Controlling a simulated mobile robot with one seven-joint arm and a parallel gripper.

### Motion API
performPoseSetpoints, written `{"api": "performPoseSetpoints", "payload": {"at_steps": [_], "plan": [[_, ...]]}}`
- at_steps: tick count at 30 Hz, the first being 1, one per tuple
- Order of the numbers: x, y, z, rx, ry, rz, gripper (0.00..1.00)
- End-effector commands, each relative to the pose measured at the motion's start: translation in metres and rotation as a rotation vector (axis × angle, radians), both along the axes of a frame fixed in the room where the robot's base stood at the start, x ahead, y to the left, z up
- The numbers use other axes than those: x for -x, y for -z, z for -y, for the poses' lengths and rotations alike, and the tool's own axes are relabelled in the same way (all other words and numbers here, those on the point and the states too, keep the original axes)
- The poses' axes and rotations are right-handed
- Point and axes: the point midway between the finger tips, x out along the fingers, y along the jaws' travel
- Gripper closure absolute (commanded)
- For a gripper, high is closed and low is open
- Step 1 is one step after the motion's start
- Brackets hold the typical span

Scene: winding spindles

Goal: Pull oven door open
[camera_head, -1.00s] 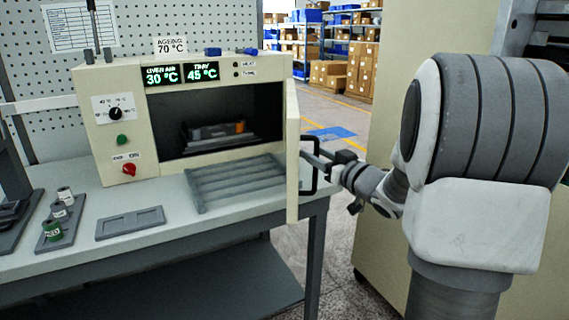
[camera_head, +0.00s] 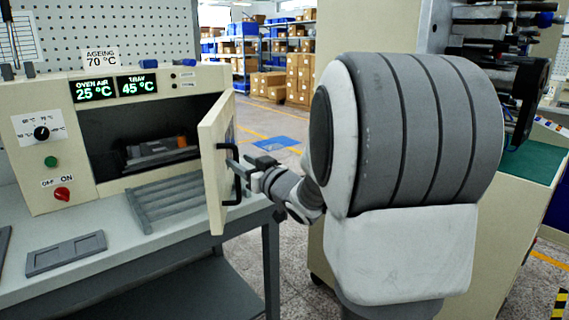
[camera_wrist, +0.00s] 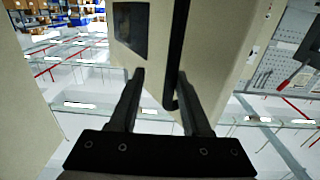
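The cream oven (camera_head: 22,100) stands on the bench with its front opening uncovered. A black bar handle (camera_head: 237,192) is on that face. The handle also shows in the wrist view (camera_wrist: 178,40). My gripper (camera_head: 238,164) is at the handle from the right. In the wrist view my gripper (camera_wrist: 160,75) has its fingers apart, with the handle between or just beyond them, close to the right finger. Contact cannot be told.
A ribbed grey rack (camera_head: 180,200) lies on the bench before the opening. An empty grey tray (camera_head: 65,253) lies left of it. A dark object with an orange part (camera_head: 160,150) is inside the oven. A cream cabinet (camera_head: 375,30) stands behind my arm. Floor shows beyond the bench.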

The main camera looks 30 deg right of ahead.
Motion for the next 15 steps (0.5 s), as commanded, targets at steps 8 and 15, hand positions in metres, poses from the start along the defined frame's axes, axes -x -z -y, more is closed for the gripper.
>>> {"api": "performPoseSetpoints", "payload": {"at_steps": [8,15], "plan": [[0.013,-0.001,0.016,-0.001,0.001,-0.001,0.53],[0.023,-0.001,0.029,-0.001,0.001,-0.001,0.53]]}}
